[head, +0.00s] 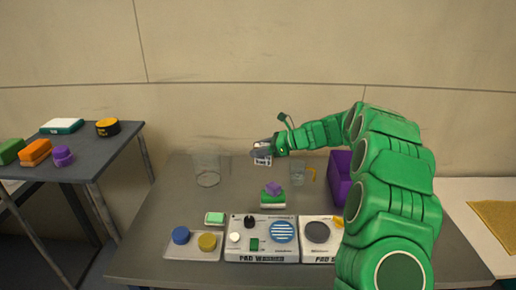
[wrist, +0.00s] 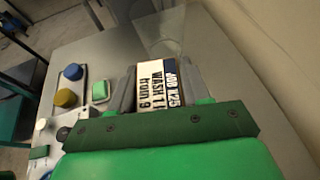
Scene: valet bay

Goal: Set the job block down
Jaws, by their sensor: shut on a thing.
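The job block (wrist: 158,88) is a small white block with black printed lettering and a dark band; parts of the text read "JOB" and "WASH". In the wrist view it sits between the two grey fingers of my gripper. In the head view the job block (head: 263,161) shows just under my gripper (head: 262,148), which is shut on it. My gripper holds it over the back middle of the grey table (head: 160,225). The block looks raised above the tabletop, but its exact height is hard to tell.
A clear glass vessel (head: 207,172) stands left of my gripper, a clear jug (head: 298,175) right of it, a purple bin (head: 340,178) farther right. A green-and-white pad (head: 272,200) with a purple piece is in front. The pad washer (head: 262,240) and puck tray (head: 194,248) line the front.

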